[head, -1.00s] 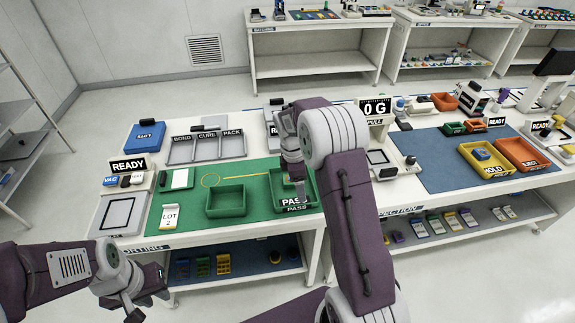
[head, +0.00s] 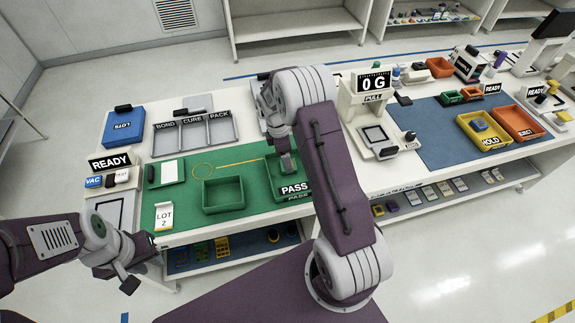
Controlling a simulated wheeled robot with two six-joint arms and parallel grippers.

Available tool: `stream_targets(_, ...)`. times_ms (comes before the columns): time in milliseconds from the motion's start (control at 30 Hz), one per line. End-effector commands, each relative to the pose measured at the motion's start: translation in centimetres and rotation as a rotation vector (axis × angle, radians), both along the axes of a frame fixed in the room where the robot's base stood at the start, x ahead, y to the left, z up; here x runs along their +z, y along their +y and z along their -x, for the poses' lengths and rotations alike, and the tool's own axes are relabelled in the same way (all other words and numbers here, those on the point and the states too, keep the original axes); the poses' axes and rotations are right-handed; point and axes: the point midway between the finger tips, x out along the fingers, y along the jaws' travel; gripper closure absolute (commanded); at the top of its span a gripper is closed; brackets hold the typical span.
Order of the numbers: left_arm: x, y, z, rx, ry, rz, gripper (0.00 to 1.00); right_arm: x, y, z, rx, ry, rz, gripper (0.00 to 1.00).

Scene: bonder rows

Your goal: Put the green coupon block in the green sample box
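A green open box labelled PASS (head: 291,188) stands on the green mat at the front bench. My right gripper (head: 287,160) points down over this box, mostly behind my own arm. I cannot tell whether its fingers are shut or hold anything. Another green box (head: 223,195), empty and unlabelled, stands to its left. A small green bin (head: 449,97) sits on the blue mat at the right. I cannot make out a green coupon block. My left gripper (head: 137,268) is open and empty, low in front of the bench's left end.
A grey tray marked BOND, CURE, PACK (head: 194,132) and a blue box (head: 124,127) stand at the back left. A LOT 2 card (head: 164,216) stands on the mat. A 0 G device (head: 373,84) stands right of my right arm. Yellow HOLD (head: 485,130) and orange bins (head: 519,123) lie farther right.

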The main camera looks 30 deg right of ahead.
Motion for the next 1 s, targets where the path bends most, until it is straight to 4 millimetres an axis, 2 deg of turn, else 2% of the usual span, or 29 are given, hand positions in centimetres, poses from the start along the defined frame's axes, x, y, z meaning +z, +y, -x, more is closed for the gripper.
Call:
stream_targets(100,0.7,0.0,0.0,0.000,0.000,0.000,0.74,-2.2,-0.1,0.0,-0.001,0.005,0.000,0.24)
stream_targets(200,0.8,0.0,0.0,0.000,0.000,0.000,0.74,-3.5,-0.3,0.1,0.000,0.003,0.000,0.24)
stream_targets(433,0.7,0.0,0.0,0.000,0.000,0.000,0.74,-3.9,-0.4,0.0,0.000,0.000,0.000,0.24)
stream_targets(467,0.7,0.0,0.0,0.000,0.000,0.000,0.74,-3.9,-0.4,0.0,0.000,0.000,0.000,0.26)
stream_targets(700,0.7,0.0,0.0,0.000,0.000,0.000,0.74,-3.9,-0.4,0.0,0.000,0.000,0.000,0.92)
stream_targets(733,0.7,0.0,0.0,0.000,0.000,0.000,0.74,-3.8,-0.4,0.0,0.000,0.000,0.000,0.92)
stream_targets(767,0.7,0.0,0.0,0.000,0.000,0.000,0.74,-3.8,-0.4,0.0,0.000,0.000,0.000,0.99)
stream_targets(1000,0.6,0.0,0.0,0.000,0.000,0.000,0.74,-3.4,-0.4,0.0,-0.001,-0.001,0.000,0.99)
